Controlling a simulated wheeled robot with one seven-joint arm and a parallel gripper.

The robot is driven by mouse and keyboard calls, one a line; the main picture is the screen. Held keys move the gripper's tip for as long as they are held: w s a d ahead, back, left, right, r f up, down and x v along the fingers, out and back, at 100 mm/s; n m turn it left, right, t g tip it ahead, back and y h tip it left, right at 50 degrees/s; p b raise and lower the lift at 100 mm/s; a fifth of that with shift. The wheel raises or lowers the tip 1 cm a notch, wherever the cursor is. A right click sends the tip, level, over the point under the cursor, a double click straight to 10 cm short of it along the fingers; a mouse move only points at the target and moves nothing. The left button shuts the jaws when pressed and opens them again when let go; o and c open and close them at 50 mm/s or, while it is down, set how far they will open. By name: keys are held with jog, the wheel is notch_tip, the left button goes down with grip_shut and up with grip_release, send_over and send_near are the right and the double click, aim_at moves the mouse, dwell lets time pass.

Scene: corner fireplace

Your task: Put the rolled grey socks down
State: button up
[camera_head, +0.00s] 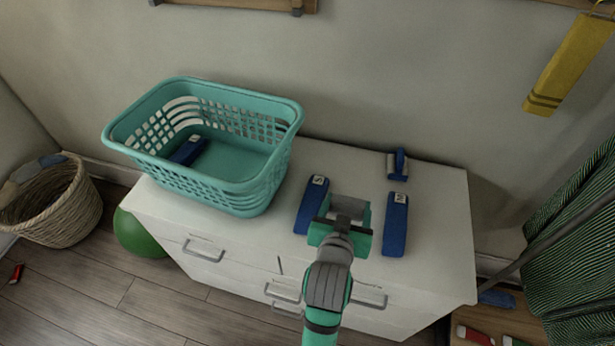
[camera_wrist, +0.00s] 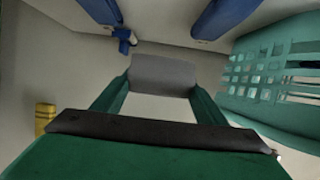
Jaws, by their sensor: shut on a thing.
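The rolled grey socks (camera_head: 350,208) are between the fingers of my gripper (camera_head: 348,216) in the head view, partly hidden by it. In the wrist view the grey socks (camera_wrist: 163,74) show as a plain grey roll between the green fingers of my gripper (camera_wrist: 160,95). My gripper is shut on them. They are over the front part of the white dresser top (camera_head: 430,270), between two blue bundles. Whether the socks touch the top I cannot tell.
A blue bundle (camera_head: 312,205) lies left of my gripper, another blue bundle (camera_head: 395,224) right of it. A small blue item (camera_head: 398,165) is behind. A teal laundry basket (camera_head: 235,205) holding a blue item stands on the left. The dresser top's right end is clear.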

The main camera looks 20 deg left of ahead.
jog(key=f+x, duration=0.1)
jog(key=x, duration=0.4)
jog(key=f+x, duration=0.1)
jog(key=x, duration=0.4)
jog(key=s+d+f+x, duration=0.1)
jog(key=x, duration=0.4)
jog(key=shift+w, duration=0.2)
jog(key=shift+w+f, duration=0.5)
jog(key=shift+f, duration=1.65)
jog(key=shift+f, duration=0.1)
jog(key=o, duration=1.1)
jog(key=shift+c, duration=0.2)
